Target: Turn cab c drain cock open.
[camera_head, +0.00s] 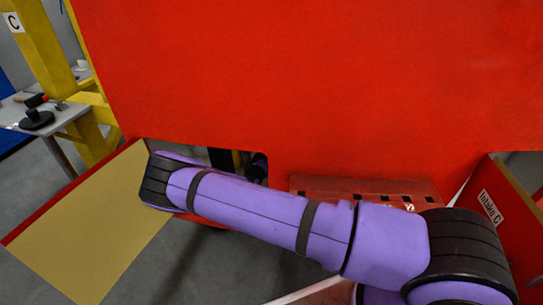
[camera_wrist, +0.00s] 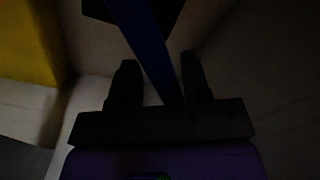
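In the wrist view my gripper (camera_wrist: 158,75) has its two dark fingers spread apart. A blue bar (camera_wrist: 148,48) runs from the top edge down between them, slanting to the right, with small gaps seeming to show on both sides. The bar may be the drain cock's lever, but the dim picture does not settle this. A dark block (camera_wrist: 165,12) sits behind the bar at the top. In the head view my purple arm reaches across to the low opening (camera_head: 259,168) in the red cab front (camera_head: 310,70). My gripper is hidden there.
An open flap with a tan inner face (camera_head: 90,225) hangs left of the opening. A red flap labelled Intake C (camera_head: 490,207) stands at right. A yellow frame (camera_head: 45,45) marked C and a grey table (camera_head: 60,117) with tools are at far left.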

